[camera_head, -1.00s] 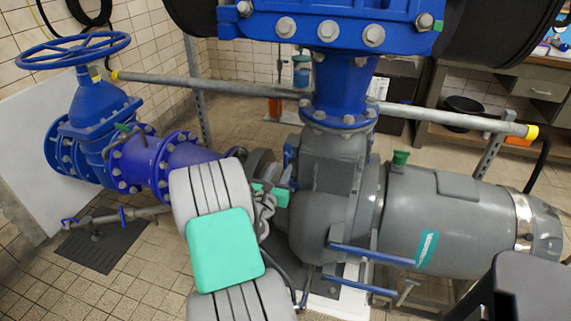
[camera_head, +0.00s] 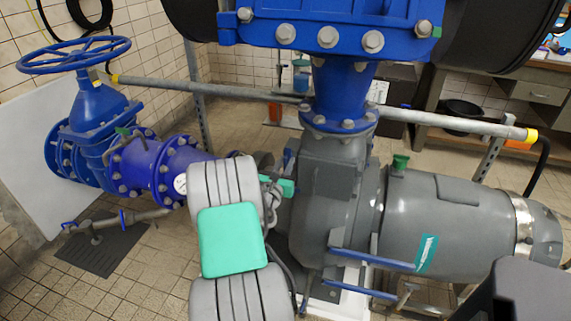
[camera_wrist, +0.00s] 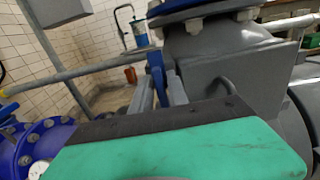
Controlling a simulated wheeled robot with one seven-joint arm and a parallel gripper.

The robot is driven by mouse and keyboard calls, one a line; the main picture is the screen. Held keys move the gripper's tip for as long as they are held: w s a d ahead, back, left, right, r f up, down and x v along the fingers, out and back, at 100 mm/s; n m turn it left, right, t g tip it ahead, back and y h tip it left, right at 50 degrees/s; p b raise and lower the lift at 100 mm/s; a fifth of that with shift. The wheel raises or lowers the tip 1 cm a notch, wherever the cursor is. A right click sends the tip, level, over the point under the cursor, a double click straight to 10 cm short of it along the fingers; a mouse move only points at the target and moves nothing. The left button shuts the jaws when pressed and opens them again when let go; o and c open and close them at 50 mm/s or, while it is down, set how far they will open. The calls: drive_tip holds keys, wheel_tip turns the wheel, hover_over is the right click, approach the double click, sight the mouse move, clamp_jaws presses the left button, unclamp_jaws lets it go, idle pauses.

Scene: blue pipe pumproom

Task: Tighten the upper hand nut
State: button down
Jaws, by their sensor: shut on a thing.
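The upper hand nut shows as a narrow blue upright piece (camera_head: 289,160) on the left side of the grey pump housing (camera_head: 325,200), below the blue flange. In the wrist view the blue piece (camera_wrist: 155,62) stands between the two grey fingers of my gripper (camera_wrist: 160,88). The fingers are shut on it. In the head view my gripper is small and partly hidden by my own arm, so the contact itself shows only in the wrist view. The nut's thread and seat cannot be made out.
A blue valve with a handwheel (camera_head: 73,53) and a blue flanged pipe (camera_head: 150,160) lie to the left. A grey rail pipe (camera_head: 215,90) crosses behind. Blue bars (camera_head: 372,260) stick out low on the pump. A grey motor (camera_head: 450,215) fills the right.

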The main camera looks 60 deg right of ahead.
drive_tip(key=shift+m, duration=0.4)
drive_tip(key=m, duration=0.3)
drive_tip(key=shift+s+m+b, duration=0.15)
drive_tip(key=shift+m+b, duration=0.15)
drive_tip(key=shift+m, duration=0.1)
drive_tip(key=m, duration=0.2)
drive_tip(key=m+b, duration=0.1)
drive_tip(key=m, duration=0.1)
drive_tip(key=shift+s+f+m, duration=0.1)
drive_tip(key=shift+f+m, duration=0.1)
drive_tip(key=shift+m, duration=0.1)
drive_tip(key=shift+s+f+m+b, duration=0.1)
drive_tip(key=shift+m+b, duration=1.1)
drive_tip(key=shift+m, duration=0.95)
drive_tip(key=shift+f+m+b, duration=0.1)
drive_tip(key=shift+m+b, duration=1.1)
drive_tip(key=shift+m, duration=0.95)
drive_tip(key=c, duration=1.5)
unclamp_jaws()
drive_tip(key=shift+r, duration=0.1)
